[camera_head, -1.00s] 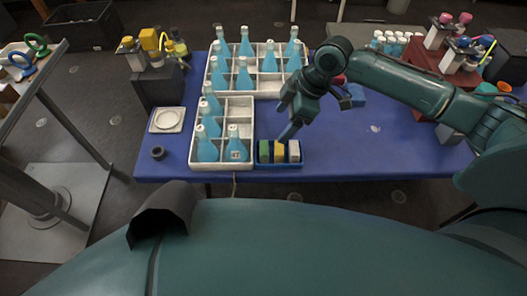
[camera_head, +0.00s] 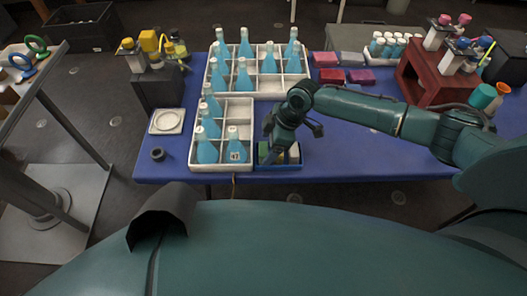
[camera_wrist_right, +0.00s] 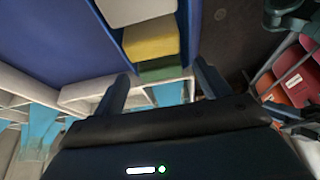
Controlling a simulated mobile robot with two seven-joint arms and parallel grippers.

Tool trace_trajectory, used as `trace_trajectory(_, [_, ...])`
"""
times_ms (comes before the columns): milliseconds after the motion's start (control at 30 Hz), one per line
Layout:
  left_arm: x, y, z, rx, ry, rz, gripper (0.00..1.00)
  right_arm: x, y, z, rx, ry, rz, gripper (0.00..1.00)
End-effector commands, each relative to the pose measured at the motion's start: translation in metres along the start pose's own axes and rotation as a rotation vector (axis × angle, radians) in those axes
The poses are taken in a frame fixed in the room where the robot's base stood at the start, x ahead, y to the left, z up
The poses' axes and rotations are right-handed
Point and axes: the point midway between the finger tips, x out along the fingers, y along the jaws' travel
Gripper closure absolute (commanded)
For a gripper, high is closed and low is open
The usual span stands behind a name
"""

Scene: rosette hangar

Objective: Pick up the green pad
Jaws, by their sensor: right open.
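The green pad (camera_wrist_right: 161,69) lies at one end of a row in the blue tray (camera_head: 279,168), beside a yellow pad (camera_wrist_right: 151,41) and a white pad (camera_wrist_right: 136,10). In the head view my right gripper (camera_head: 268,150) is over the tray and hides much of the pads. In the right wrist view the right gripper's (camera_wrist_right: 162,87) two fingers are apart, with the green pad ahead, between their tips in the picture. The gripper is empty; I cannot tell how far the tips are from the pad. My left gripper is not in view.
A white divided crate (camera_head: 222,168) with blue bottles stands directly left of the tray, and a larger one (camera_head: 262,94) stands behind. The blue table (camera_head: 400,165) is clear at the front right.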

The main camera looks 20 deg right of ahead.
Motion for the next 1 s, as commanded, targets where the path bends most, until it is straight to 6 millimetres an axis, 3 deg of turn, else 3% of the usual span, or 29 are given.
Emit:
trace_trajectory(333, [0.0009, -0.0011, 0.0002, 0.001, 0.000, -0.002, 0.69, 0.0091, -0.0001, 0.0004, 0.000, -0.001, 0.001, 0.25])
trace_trajectory(900, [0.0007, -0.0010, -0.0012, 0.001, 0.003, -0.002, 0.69, 0.0087, -0.0001, 0.0005, 0.000, -0.001, 0.001, 0.72])
trace_trajectory(1000, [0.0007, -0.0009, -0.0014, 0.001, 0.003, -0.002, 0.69, 0.0087, 0.0000, 0.0005, 0.000, -0.001, 0.001, 0.76])
